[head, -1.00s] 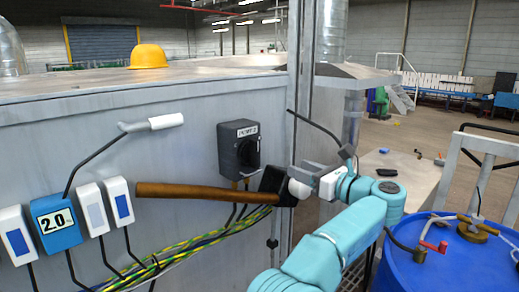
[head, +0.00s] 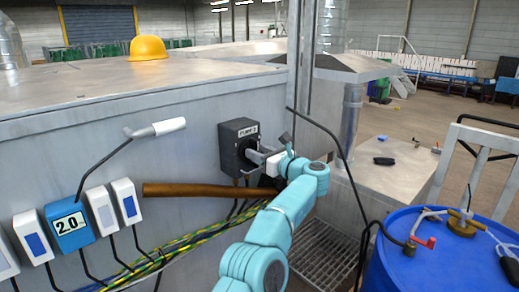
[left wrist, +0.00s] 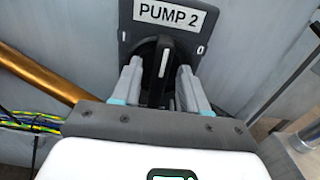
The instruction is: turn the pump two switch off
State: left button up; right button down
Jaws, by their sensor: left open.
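The pump two switch is a dark grey box (head: 232,145) on the grey panel wall, labelled PUMP 2 in the left wrist view. Its black rotary knob (left wrist: 161,72) stands nearly upright there, with a white line along it. My left gripper (head: 258,157) is at the front of the switch. In the left wrist view my left gripper (left wrist: 159,78) is open, with one grey finger on each side of the knob. I cannot tell whether the fingers touch it. In the head view the gripper partly hides the knob. My right gripper is out of view.
A blue drum (head: 430,255) stands at right. A yellow helmet (head: 148,48) rests on the panel top.

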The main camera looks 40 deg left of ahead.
pick_arm(q)
jog(key=shift+a, duration=0.1)
grip_shut()
jog(key=m+p, duration=0.1)
jog(key=m, duration=0.5)
jog(key=m+p, duration=0.1)
jog(key=m, duration=0.5)
jog(key=w+f+m+p, duration=0.1)
jog(key=m, duration=0.4)
jog(key=shift+m, duration=0.4)
dwell(0.6)
